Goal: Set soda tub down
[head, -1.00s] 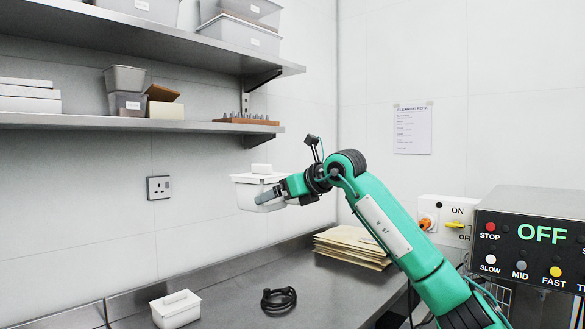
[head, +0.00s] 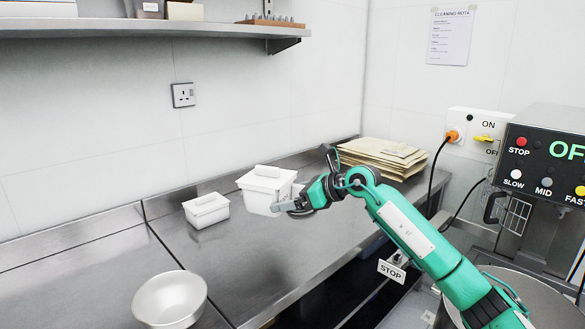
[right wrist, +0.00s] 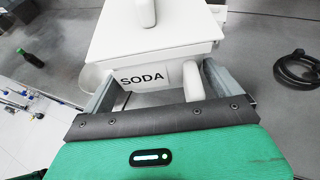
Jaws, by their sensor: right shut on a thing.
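The soda tub (head: 262,185) is a white lidded box with a raised lid grip. Its SODA label (right wrist: 143,79) faces my right wrist camera. My right gripper (head: 282,207) is shut on the near side of the tub; in the right wrist view its two fingers (right wrist: 157,88) stand either side of the label and a white upright part. The tub looks level and is over the steel counter (head: 250,250), close to its surface. I cannot tell whether its base touches. My left gripper is out of view.
A metal bowl (head: 170,299) is nearer, at the left. Envelopes (head: 383,155) lie at the back right. The mixer (head: 545,165) stands at right.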

